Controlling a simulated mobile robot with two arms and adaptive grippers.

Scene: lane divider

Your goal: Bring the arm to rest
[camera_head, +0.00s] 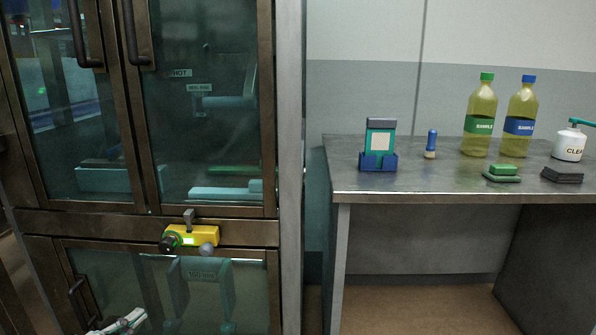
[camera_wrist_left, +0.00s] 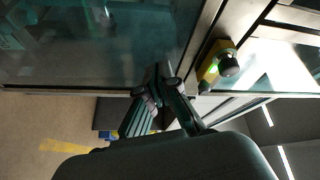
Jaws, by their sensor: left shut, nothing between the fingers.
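My left gripper (camera_wrist_left: 160,74) shows in the wrist view with its fingers together and nothing between them. It is in front of the cabinet's dark glass, apart from the yellow device. In the head view a small pale part of my left arm's end (camera_head: 120,322) shows at the bottom left edge, cut off by the frame. It is below and left of the yellow device. My right gripper is in neither view.
A tall metal cabinet (camera_head: 292,150) with shut glass doors fills the left. A yellow device (camera_head: 205,236) with a black knob sits on its middle rail, also in the wrist view (camera_wrist_left: 211,66). A metal table (camera_head: 450,197) at right bears bottles, a blue holder and small items.

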